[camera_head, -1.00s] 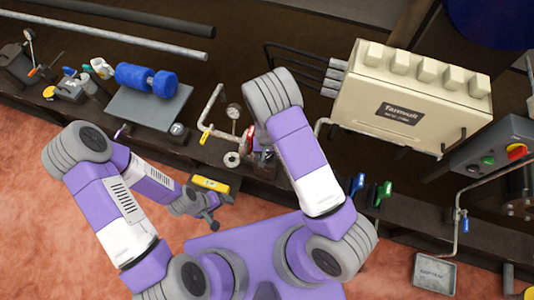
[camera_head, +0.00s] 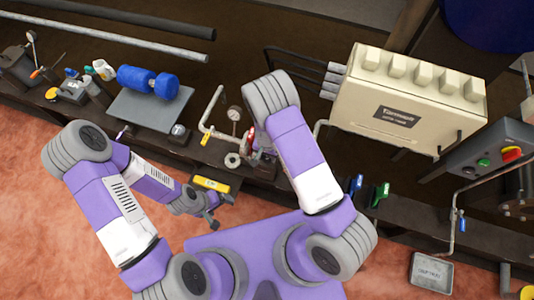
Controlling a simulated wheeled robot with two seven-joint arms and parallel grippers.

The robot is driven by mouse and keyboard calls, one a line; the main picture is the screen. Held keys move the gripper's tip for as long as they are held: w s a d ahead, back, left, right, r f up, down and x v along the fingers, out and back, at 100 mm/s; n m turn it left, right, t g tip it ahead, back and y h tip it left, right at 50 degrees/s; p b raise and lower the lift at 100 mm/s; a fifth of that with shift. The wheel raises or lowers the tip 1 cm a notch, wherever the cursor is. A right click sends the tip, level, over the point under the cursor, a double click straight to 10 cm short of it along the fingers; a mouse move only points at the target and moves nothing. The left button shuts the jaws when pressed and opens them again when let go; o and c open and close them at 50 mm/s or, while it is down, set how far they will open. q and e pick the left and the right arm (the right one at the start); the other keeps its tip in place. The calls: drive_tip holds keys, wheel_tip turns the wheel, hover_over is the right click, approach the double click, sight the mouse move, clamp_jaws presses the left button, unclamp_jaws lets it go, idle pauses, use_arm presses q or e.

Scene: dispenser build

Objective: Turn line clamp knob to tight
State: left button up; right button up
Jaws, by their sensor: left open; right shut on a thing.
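A red knob (camera_head: 250,133), which looks like the line clamp knob, shows as a small sliver beside a pressure gauge (camera_head: 234,113) on the bench. My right arm covers most of it. My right gripper (camera_head: 257,147) is mostly hidden under its own arm, shut at the red knob. Whether the knob stands at tight cannot be read. My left gripper (camera_head: 211,217) is open and empty, low over the floor in front of the bench edge, apart from the knob.
A bent pipe with a yellow handle (camera_head: 205,139) and a pale ring (camera_head: 232,160) lie close left of the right gripper. A cream box (camera_head: 408,100) stands to the right. Blue (camera_head: 355,184) and green (camera_head: 379,194) handles are right of my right arm.

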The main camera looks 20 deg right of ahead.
drive_tip(key=shift+m+p, duration=0.4)
drive_tip(key=shift+m, duration=0.6)
drive_tip(key=o, duration=1)
drive_tip(key=shift+o, duration=0.2)
wheel_tip(320, 180, up, 8)
drive_tip(key=p, duration=0.3)
drive_tip(key=shift+f, duration=0.15)
